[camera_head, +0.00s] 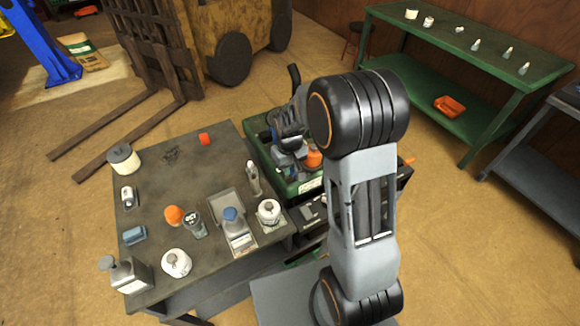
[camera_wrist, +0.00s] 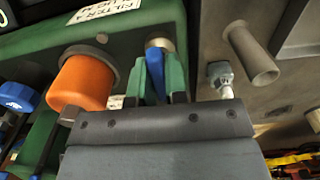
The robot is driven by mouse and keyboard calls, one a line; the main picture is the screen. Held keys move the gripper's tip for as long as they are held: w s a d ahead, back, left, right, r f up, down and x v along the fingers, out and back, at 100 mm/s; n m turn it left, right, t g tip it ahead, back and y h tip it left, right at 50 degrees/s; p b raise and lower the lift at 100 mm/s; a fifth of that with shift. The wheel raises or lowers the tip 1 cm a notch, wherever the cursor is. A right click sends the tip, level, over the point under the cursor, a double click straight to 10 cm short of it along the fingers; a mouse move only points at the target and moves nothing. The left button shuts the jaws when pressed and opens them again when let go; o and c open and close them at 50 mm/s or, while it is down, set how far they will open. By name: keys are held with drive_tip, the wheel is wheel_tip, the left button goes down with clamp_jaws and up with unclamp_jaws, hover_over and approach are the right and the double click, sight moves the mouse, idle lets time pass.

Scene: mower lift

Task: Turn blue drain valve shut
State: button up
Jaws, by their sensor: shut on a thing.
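The blue drain valve (camera_wrist: 155,68) shows in the wrist view as a narrow blue lever in front of a round metal fitting on the green machine body (camera_wrist: 190,18). My gripper (camera_wrist: 156,80) is shut on the lever, with one green finger on each side. The lever stands nearly upright in the picture, and its lower end is hidden by the gripper body. An orange cylinder (camera_wrist: 82,82) sits just left of the fingers. In the head view, the green machine (camera_head: 302,187) is partly covered by my arm, and the valve and fingertips cannot be made out.
A metal tube (camera_wrist: 250,55) sticks out to the right of the fingers, near a small bolt fitting (camera_wrist: 220,75). A blue knob (camera_wrist: 16,97) is at far left. A dark workbench (camera_head: 160,215) holds bottles and parts. A green shelf table (camera_head: 470,50) stands at back right.

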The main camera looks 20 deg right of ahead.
clamp_jaws()
drive_tip(key=shift+m, duration=0.3)
drive_tip(key=m+b, duration=0.1)
drive_tip(key=m, duration=0.2)
drive_tip(key=shift+m, duration=0.4)
drive_tip(key=m, duration=0.4)
drive_tip(key=shift+m+b, duration=0.3)
drive_tip(key=m, duration=0.4)
drive_tip(key=shift+m+b, duration=0.45)
drive_tip(key=shift+m, duration=1.95)
drive_tip(key=shift+r, duration=0.1)
drive_tip(key=o, duration=0.6)
unclamp_jaws()
